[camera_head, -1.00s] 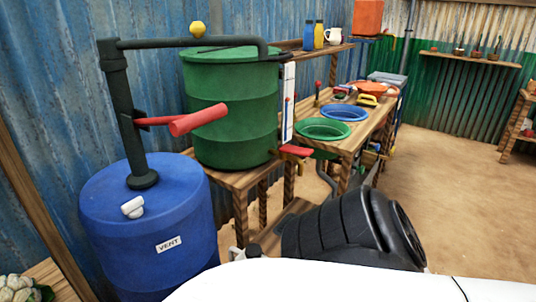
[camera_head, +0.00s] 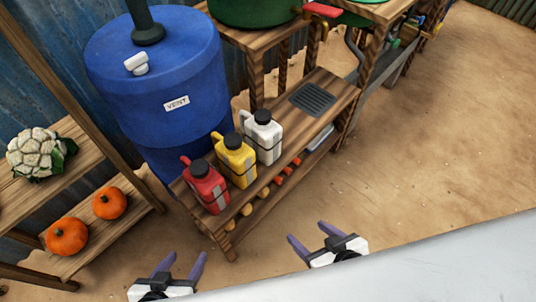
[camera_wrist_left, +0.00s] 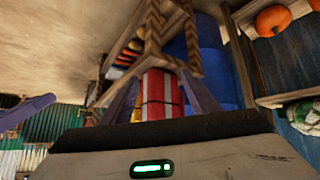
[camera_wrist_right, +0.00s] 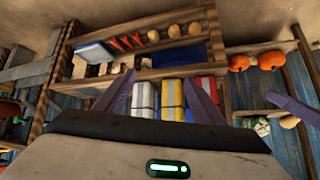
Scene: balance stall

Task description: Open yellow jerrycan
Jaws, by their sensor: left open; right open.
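The yellow jerrycan (camera_head: 236,163) stands upright on a low wooden bench, with a black cap (camera_head: 233,140) on top. A red jerrycan (camera_head: 207,190) stands to its left and a white one (camera_head: 265,140) to its right, both black-capped. My left gripper (camera_head: 180,265) is open and empty, below and left of the bench. My right gripper (camera_head: 310,238) is open and empty, in front of the bench. In the right wrist view the yellow jerrycan (camera_wrist_right: 172,97) shows between the fingers, some way off. In the left wrist view the red jerrycan (camera_wrist_left: 160,90) shows between the fingers.
The blue VENT barrel (camera_head: 160,85) stands behind the bench. A grey slatted grate (camera_head: 312,98) lies on the bench's right part. A shelf with pumpkins (camera_head: 66,236) and a cauliflower (camera_head: 38,150) stands at left. The sandy floor (camera_head: 440,130) at right is clear.

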